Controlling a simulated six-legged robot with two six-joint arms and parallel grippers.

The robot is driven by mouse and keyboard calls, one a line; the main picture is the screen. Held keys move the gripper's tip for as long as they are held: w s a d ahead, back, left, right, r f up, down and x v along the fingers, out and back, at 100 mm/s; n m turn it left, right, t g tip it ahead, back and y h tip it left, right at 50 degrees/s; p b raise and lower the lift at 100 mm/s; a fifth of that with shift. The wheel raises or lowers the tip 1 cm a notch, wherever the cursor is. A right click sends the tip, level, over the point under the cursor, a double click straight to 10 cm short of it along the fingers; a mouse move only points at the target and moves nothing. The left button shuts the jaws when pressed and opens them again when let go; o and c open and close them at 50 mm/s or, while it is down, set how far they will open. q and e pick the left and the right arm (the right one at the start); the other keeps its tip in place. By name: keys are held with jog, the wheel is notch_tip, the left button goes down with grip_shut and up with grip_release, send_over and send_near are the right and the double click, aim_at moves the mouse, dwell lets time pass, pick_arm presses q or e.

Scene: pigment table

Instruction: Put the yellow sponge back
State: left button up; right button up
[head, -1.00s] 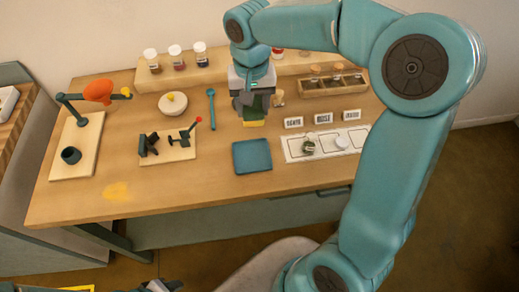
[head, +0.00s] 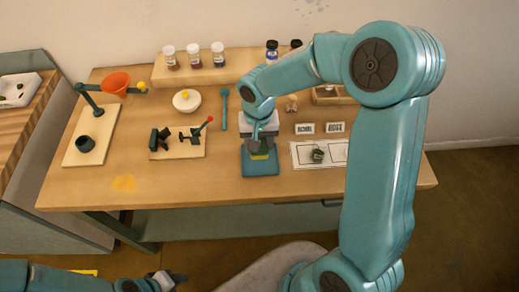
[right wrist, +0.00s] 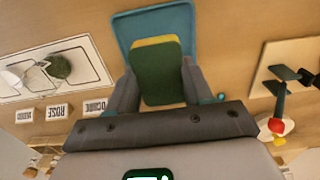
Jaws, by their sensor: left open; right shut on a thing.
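The yellow sponge (head: 260,156), with a dark green face, is held in my right gripper (head: 261,149). It shows between the two fingers in the right wrist view (right wrist: 158,72). The sponge is over the blue square tray (head: 260,170), whose rim also shows in the right wrist view (right wrist: 122,29). I cannot tell whether the sponge touches the tray. My left gripper (head: 174,279) is open and empty, low in front of the table at the bottom of the head view.
A white card (head: 333,152) with a small green object lies right of the tray. A wooden stand with black parts (head: 180,147) and a blue spoon (head: 224,110) are left of it.

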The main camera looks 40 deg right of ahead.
aim_at(259, 152)
notch_tip(259, 152, down, 4)
jog(key=shift+s+f, duration=0.1)
jog(key=shift+f, duration=0.45)
jog(key=shift+f, duration=0.1)
jog(key=o, duration=0.9)
jog(key=shift+o, duration=0.2)
